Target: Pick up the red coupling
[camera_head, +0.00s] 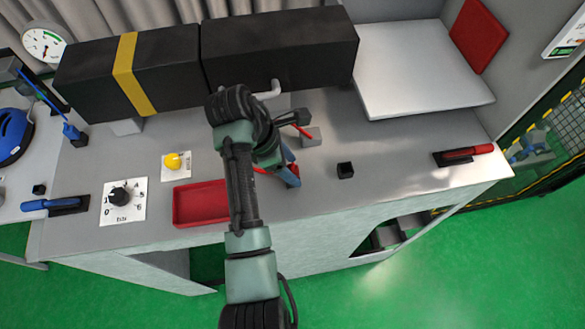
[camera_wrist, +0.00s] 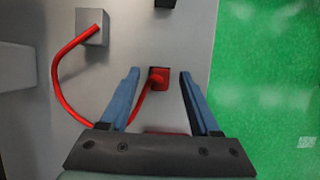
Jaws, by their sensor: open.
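The red coupling (camera_wrist: 158,80) is a small red square piece on the grey bench in the wrist view, dark along its top edge. A red hose (camera_wrist: 62,72) loops from a grey block (camera_wrist: 92,27) to the coupling. My gripper (camera_wrist: 160,72) is open, with one blue finger on each side of the coupling and nothing held. Whether the fingers touch it or are above it I cannot tell. In the head view, my gripper (camera_head: 290,175) points down at the bench and mostly hides the coupling; the grey block (camera_head: 311,137) is just behind it.
A small black block (camera_head: 345,170) stands right of my gripper. A red tray (camera_head: 200,204) lies left of my arm. Long black boxes (camera_head: 280,48) overhang the bench behind. A red-handled tool (camera_head: 467,153) lies far right. The bench's front edge is close to my gripper.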

